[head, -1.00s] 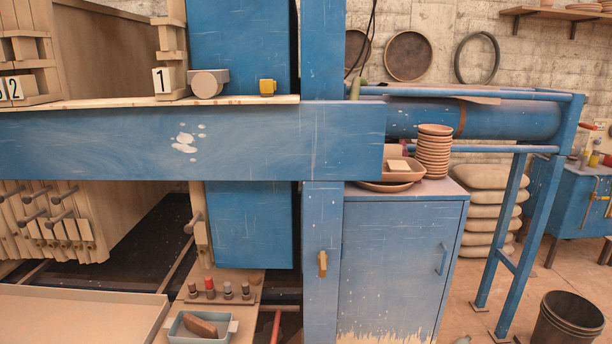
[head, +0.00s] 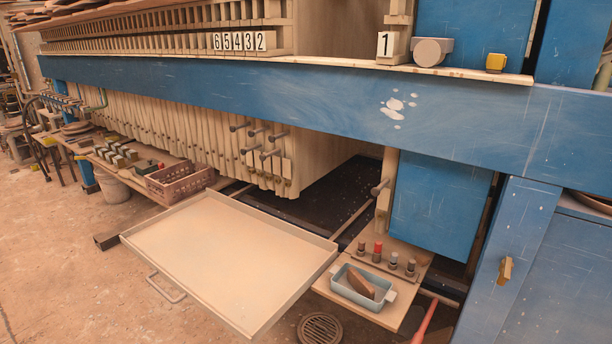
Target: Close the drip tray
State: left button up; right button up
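The drip tray (head: 225,262) is a wide, shallow beige tray with a low rim. It sticks out from under the filter press over the floor. A metal loop handle (head: 165,288) is on its near left edge. The tray looks empty. Neither of my grippers shows in the head view.
The blue beam (head: 300,105) of the press runs above the tray, with hanging plates below it. A small shelf (head: 398,312) with a blue dish (head: 362,292) and several small bottles stands right of the tray. A brown crate (head: 180,182) is behind it. The floor (head: 70,270) at left is clear.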

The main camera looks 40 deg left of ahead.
aim_at(244, 266)
jog(key=k+j+u, duration=0.15)
jog(key=u, duration=1.85)
jog(key=i+j, duration=0.1)
jog(key=i, duration=0.25)
jog(key=i+j, duration=0.15)
jog(key=i, duration=0.15)
